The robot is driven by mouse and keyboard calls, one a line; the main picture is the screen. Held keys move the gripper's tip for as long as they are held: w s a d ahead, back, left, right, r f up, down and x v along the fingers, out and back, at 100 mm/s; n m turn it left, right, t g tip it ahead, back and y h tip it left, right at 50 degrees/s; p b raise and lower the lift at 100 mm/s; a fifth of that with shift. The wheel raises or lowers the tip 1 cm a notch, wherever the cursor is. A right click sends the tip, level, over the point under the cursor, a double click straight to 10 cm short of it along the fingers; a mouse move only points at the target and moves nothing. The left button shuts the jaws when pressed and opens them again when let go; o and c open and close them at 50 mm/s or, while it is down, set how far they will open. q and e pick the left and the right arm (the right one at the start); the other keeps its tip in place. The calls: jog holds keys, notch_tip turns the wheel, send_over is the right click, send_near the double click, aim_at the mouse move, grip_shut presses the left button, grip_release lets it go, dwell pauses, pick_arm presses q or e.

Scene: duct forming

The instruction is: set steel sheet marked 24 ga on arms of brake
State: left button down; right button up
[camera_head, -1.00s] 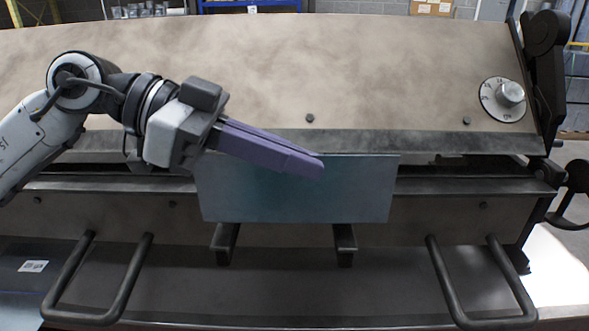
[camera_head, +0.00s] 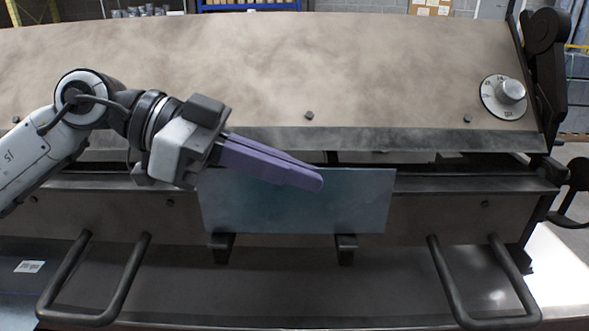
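The steel sheet (camera_head: 345,205) is a thin blue-grey rectangle standing nearly upright in front of the brake (camera_head: 400,80). No 24 ga mark can be read on it. My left gripper (camera_head: 305,180) has long purple fingers close together along the sheet's upper edge, shut on it; the rear finger is partly hidden. The two brake arms (camera_head: 222,250) (camera_head: 346,252) stick out below the sheet. The sheet's lower edge meets the arms' tops in the picture; I cannot tell whether it bears on them. My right gripper is not in view.
Two bent bar handles (camera_head: 117,290) (camera_head: 445,285) stand out at the brake's front, left and right. A dial (camera_head: 509,91) is on the right of the sloped cover. A small white label (camera_head: 29,267) lies on a bluish surface at the lower left.

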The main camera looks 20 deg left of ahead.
pick_arm(q)
jog(key=shift+f, duration=0.15)
jog(key=c, duration=1.9)
grip_release()
jog(key=shift+c, duration=0.2)
jog(key=shift+f, duration=0.1)
